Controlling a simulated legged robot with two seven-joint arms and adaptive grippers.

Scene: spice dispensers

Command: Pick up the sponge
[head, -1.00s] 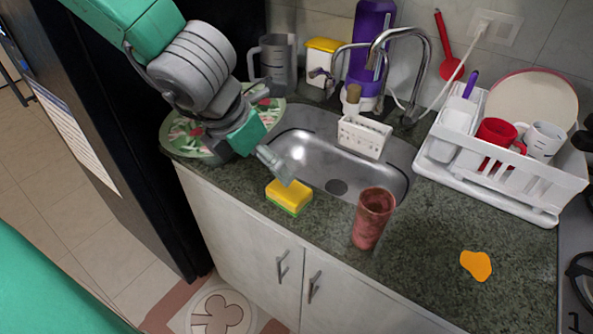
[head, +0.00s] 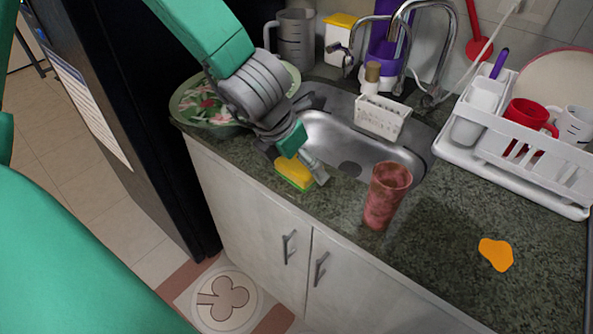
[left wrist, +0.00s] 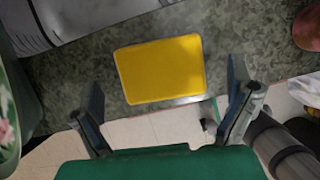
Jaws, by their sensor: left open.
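The sponge (head: 294,173) is yellow on top with a green lower layer. It lies flat on the dark granite counter in front of the sink. In the left wrist view the yellow top of the sponge (left wrist: 160,69) shows whole, centred just beyond the fingers. My left gripper (head: 318,176) is over the counter beside the sponge and partly covers it in the head view. In the left wrist view the left gripper (left wrist: 168,105) is open, with one finger to each side of the sponge's width and nothing between them. My right gripper is not in view.
A reddish cup (head: 386,197) stands to the right of the sponge. The sink (head: 335,136) lies behind it, with a white caddy (head: 382,119) on its edge. An orange spill (head: 496,254) and a dish rack (head: 520,165) are at right.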

